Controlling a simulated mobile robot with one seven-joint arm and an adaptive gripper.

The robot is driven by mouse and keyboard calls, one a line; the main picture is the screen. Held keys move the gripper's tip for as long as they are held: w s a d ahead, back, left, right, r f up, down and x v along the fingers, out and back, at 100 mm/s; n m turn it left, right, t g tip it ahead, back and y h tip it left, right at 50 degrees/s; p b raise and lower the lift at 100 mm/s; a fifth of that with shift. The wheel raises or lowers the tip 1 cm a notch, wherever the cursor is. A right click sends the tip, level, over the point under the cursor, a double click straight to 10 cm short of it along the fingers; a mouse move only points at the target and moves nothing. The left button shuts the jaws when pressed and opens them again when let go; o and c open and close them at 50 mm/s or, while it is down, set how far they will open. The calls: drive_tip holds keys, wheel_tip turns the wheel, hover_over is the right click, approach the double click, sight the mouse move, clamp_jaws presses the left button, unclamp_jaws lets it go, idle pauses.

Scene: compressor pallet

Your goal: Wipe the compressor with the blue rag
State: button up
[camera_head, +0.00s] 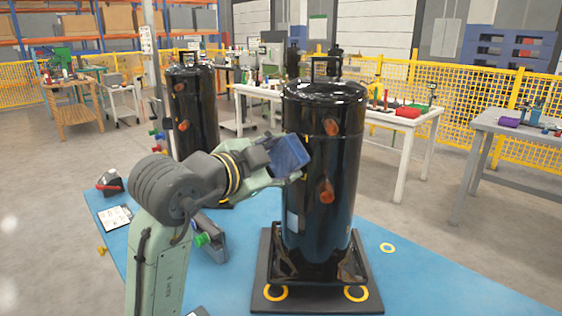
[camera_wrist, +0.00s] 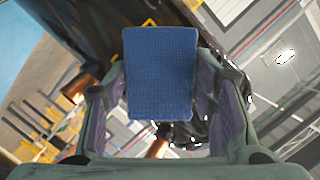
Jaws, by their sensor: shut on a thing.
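The compressor (camera_head: 320,185) is a tall glossy black cylinder with orange-brown ports, upright on a black square base. My gripper (camera_head: 283,160) is shut on the blue rag (camera_head: 291,153) and is at the upper left side of the compressor. In the wrist view the blue rag (camera_wrist: 160,73) is a flat textured block between the fingers of my gripper (camera_wrist: 165,100). The black compressor body (camera_wrist: 90,25) is behind the rag there. The rag overlaps the compressor's edge in the head view, but I cannot tell whether it touches.
A second black compressor (camera_head: 192,112) stands behind on the left. Workbenches (camera_head: 410,122) and yellow fencing stand behind. The pallet's right front is clear.

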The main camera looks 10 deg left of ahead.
sight(279, 174)
wheel_tip(279, 174, up, 2)
drive_tip(key=shift+r+p, duration=0.1)
drive_tip(key=shift+p, duration=0.45)
wheel_tip(279, 174, down, 2)
drive_tip(key=shift+w+d+b, duration=0.1)
drive_tip(key=shift+b, duration=0.75)
drive_tip(key=shift+s+f+b, duration=0.2)
drive_tip(key=shift+f+b, duration=0.3)
drive_tip(key=shift+s+f+b, duration=0.2)
drive_tip(key=shift+f+b, duration=0.25)
drive_tip(key=shift+b, duration=0.05)
drive_tip(key=shift+s, duration=0.1)
drive_tip(key=shift+s+a+f, duration=0.2)
drive_tip(key=shift+s+a, duration=0.45)
drive_tip(key=shift+s, duration=0.15)
drive_tip(key=shift+s+a+f, duration=0.15)
drive_tip(key=shift+s+a, duration=0.45)
drive_tip(key=shift+s, duration=0.2)
drive_tip(key=shift+s+a+r, duration=0.15)
drive_tip(key=shift+s+a, duration=0.05)
